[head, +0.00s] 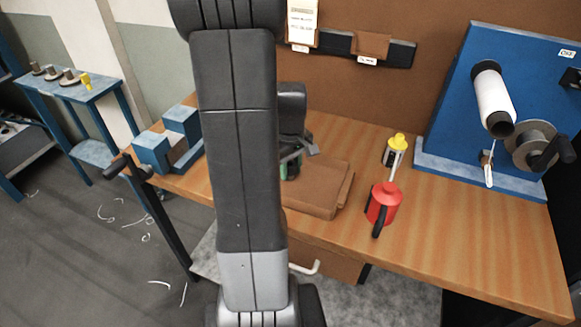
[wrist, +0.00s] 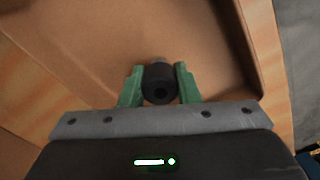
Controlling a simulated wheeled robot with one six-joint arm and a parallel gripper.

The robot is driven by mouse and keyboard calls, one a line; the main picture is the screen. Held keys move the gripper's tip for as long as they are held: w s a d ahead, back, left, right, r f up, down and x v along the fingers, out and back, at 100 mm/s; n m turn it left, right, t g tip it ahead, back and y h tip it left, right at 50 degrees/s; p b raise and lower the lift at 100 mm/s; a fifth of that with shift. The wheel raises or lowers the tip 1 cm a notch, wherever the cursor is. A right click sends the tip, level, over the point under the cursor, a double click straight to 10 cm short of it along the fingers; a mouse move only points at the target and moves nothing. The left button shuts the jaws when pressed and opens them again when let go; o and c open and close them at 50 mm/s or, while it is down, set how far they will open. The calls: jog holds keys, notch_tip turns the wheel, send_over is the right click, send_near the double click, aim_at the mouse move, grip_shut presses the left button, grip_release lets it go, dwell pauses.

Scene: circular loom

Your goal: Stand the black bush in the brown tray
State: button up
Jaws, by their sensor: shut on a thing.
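My gripper (wrist: 159,84) is shut on the black bush (wrist: 160,88), a short dark cylinder with a hole in its near end, held between the green fingers. The brown tray (wrist: 262,45) lies beyond the bush in the wrist view, and its raised rim runs along the right. I cannot tell whether the bush touches the tray floor. In the head view the tray (head: 325,205) lies on the wooden bench, partly behind my arm.
A blue machine with a white spool (head: 492,98) is at the right. A blue block fixture (head: 172,142) is at the left end.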

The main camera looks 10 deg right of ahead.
aim_at(291, 164)
jog(key=shift+f, duration=0.2)
jog(key=o, duration=1.1)
jog(key=shift+o, duration=0.2)
notch_tip(291, 164, up, 14)
jog(key=shift+s+f, duration=0.1)
jog(key=shift+f, duration=0.05)
